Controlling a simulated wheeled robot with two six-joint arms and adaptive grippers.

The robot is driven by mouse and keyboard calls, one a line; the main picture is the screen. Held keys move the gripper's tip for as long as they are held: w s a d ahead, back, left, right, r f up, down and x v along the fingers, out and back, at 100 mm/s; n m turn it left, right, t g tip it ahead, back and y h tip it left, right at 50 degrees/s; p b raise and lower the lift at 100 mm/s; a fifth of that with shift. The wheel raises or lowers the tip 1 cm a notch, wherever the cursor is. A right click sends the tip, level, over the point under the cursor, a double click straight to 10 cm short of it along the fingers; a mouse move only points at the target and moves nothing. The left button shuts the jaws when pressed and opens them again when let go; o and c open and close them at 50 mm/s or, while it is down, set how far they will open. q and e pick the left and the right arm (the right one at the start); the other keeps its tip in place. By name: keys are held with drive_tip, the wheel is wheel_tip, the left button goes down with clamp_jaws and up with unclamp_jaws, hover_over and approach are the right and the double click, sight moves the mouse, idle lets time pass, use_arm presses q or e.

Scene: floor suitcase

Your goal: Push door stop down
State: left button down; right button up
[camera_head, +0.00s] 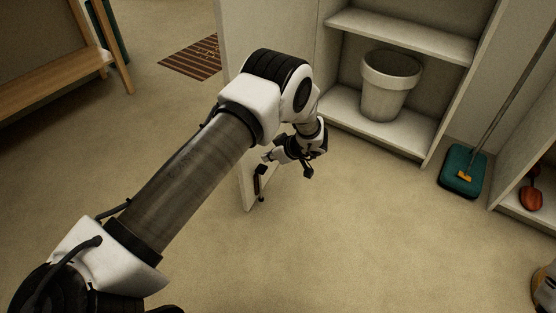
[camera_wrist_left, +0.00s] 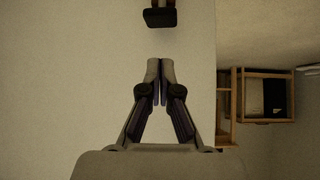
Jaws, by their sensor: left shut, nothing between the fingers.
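The door stop (camera_head: 260,180) is a small dark piece low on the face of the open white cabinet door (camera_head: 247,192). It also shows as a dark block at the top of the left wrist view (camera_wrist_left: 160,17). My left gripper (camera_head: 267,157) is close to the door face, just above the stop in the head view. In the wrist view its fingertips (camera_wrist_left: 160,68) are together and empty, with a gap between them and the stop. Whether the fingertips touch the door is unclear. My arm hides much of the door.
An open cabinet holds a white bucket (camera_head: 389,84) on a shelf. A teal broom or dustpan (camera_head: 464,170) stands to the right. A wooden bench (camera_head: 60,72) and striped mat (camera_head: 193,57) lie at the left. The floor in front of the cabinet is clear.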

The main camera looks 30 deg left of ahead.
sight(260, 168)
use_arm(q)
drive_tip(key=f+b, duration=0.1)
drive_tip(key=f, duration=0.1)
drive_tip(key=a+f+b, duration=0.1)
drive_tip(key=f+b, duration=0.1)
drive_tip(key=f, duration=0.1)
drive_tip(key=shift+f, duration=0.1)
wheel_tip(260, 168, down, 3)
drive_tip(key=shift+f, duration=0.2)
idle(0.4)
